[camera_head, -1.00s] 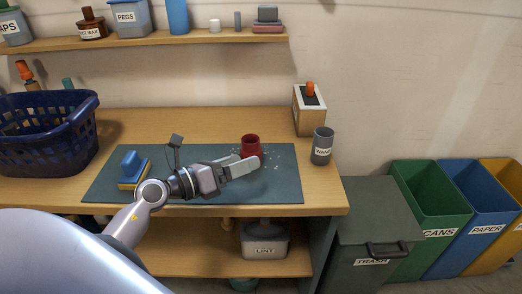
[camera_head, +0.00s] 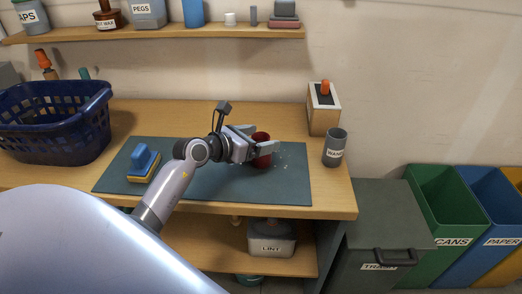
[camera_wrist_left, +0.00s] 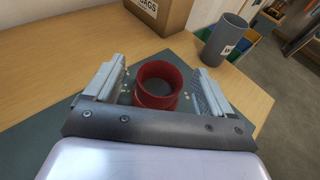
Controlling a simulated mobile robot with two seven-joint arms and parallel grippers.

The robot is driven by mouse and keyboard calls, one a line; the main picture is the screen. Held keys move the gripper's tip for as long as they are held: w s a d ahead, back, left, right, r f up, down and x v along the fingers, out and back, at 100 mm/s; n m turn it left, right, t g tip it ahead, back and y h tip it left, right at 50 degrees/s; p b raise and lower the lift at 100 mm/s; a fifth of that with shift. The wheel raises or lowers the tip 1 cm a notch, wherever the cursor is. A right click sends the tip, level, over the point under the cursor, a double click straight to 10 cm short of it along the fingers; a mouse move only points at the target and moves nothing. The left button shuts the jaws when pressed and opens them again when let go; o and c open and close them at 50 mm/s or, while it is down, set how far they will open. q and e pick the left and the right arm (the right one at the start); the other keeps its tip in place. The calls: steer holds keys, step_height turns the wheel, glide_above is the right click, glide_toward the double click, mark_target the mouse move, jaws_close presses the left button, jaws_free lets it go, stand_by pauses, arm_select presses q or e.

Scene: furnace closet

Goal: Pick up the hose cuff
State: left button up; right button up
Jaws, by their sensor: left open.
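The hose cuff (camera_head: 261,151) is a short red open ring standing on the dark mat (camera_head: 225,190). In the left wrist view the cuff (camera_wrist_left: 157,85) stands upright, with its hollow inside showing. My left gripper (camera_head: 258,143) is open, with one finger on each side of the cuff. In the left wrist view the fingers of the left gripper (camera_wrist_left: 160,88) stand apart, with a gap between each finger and the cuff. In the head view the near finger hides part of the cuff. My right gripper is not in view.
A blue brush (camera_head: 144,160) lies on the mat's left side. A blue basket (camera_head: 55,122) is at left. Pale crumbs lie near the cuff.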

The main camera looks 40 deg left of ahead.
arm_select(q)
steer(key=shift+w+d+f, duration=0.1)
steer(key=shift+w+d, duration=0.05)
steer(key=shift+w, duration=0.3)
steer(key=c, duration=1.3)
step_height(320, 180, up, 20)
steer(key=shift+r, duration=0.1)
